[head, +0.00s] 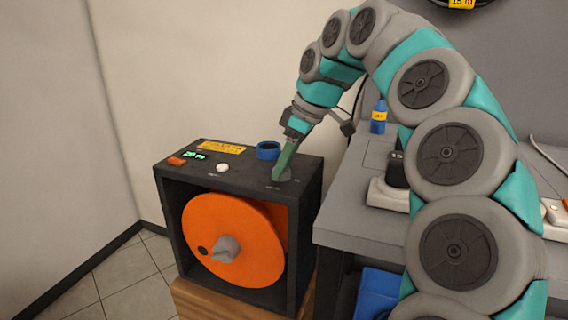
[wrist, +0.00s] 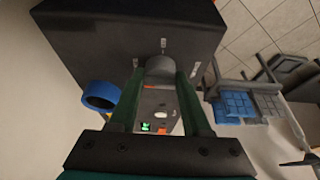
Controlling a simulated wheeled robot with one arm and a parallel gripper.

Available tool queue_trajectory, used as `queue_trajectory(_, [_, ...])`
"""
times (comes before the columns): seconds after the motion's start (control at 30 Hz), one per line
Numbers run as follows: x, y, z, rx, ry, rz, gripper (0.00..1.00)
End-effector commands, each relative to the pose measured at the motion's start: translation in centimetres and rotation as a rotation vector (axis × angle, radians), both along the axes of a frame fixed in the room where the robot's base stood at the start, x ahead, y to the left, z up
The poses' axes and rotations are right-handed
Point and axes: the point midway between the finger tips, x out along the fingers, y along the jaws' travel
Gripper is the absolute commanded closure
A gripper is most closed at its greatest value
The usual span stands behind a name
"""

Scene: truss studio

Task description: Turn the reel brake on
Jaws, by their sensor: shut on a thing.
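The reel is a black box (head: 305,210) with an orange drum (head: 235,240) in its open front. My gripper (head: 282,172) reaches down to the right side of the box's top. Its green fingers are shut on a grey knob (wrist: 160,68), which I take to be the reel brake; one finger lies on each side of it. In the head view the fingers largely hide the knob. Small pale marks (wrist: 163,43) show on the top beside the knob. I cannot read them or tell which setting the knob points to.
On the box top are a blue ring (head: 268,150), a white button (head: 223,167), a green display (head: 195,155), an orange-red switch (head: 176,161) and a yellow label (head: 222,147). A grey table (head: 350,215) stands close on the right, with a blue bottle (head: 378,120).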

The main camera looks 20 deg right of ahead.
Motion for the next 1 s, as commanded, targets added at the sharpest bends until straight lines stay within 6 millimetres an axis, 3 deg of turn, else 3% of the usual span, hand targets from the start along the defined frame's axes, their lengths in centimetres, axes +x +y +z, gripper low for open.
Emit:
queue_trajectory(0.23, [0.0,-0.01,0.02,-0.001,-0.001,0.0,1.0])
queue_trajectory(0.67, [-0.09,-0.04,-0.09,0.0,-0.001,-0.074,1.0])
queue_trajectory(1.0, [-0.22,0.02,-0.24,-0.003,-0.002,-0.338,1.0])
